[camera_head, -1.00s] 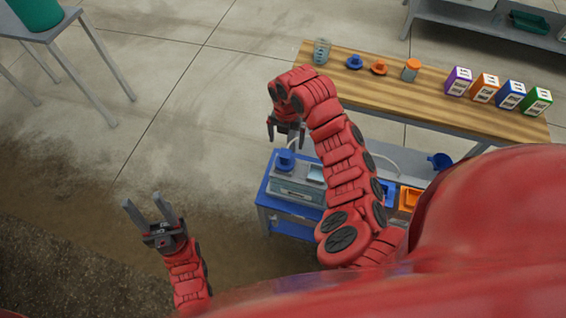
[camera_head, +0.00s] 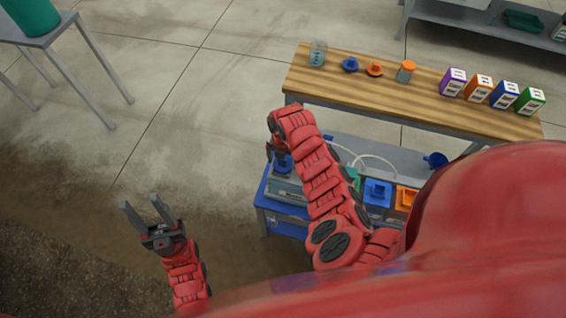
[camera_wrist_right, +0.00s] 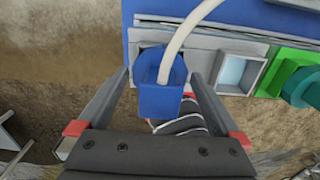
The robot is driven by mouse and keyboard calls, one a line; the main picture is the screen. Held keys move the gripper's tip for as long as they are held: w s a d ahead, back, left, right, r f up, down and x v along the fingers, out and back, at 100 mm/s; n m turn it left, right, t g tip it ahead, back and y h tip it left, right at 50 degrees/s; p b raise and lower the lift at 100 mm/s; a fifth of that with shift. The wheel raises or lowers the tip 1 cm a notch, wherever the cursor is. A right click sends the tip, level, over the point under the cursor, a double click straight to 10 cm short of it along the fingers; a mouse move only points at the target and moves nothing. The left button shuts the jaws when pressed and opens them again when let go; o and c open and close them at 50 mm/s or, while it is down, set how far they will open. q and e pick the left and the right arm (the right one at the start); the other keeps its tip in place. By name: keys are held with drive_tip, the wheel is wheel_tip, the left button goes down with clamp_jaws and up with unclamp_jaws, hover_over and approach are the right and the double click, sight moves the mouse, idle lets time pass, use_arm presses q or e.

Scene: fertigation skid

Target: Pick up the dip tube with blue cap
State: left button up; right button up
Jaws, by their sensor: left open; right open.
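The blue cap (camera_wrist_right: 160,97) of the dip tube shows in the right wrist view, with a pale tube (camera_wrist_right: 178,45) curving up from it. My right gripper (camera_wrist_right: 160,76) is open, with one finger on each side of the cap and visible gaps between. In the head view the blue cap (camera_head: 283,166) is partly hidden under my right gripper (camera_head: 279,152), at the left end of the blue-framed skid (camera_head: 262,198). My left gripper (camera_head: 149,212) is open and empty, over the floor, well left of the skid.
A wooden bench (camera_head: 420,95) behind holds a beaker (camera_head: 318,54), a blue part (camera_head: 350,65), an orange part (camera_head: 374,69), a jar (camera_head: 405,72) and several coloured boxes. Blue (camera_head: 376,192) and orange (camera_head: 405,198) bins are right of my right arm. A green part (camera_wrist_right: 301,84) is close on the right.

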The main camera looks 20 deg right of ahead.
drive_tip(key=shift+f, duration=0.25)
drive_tip(key=c, duration=1.2)
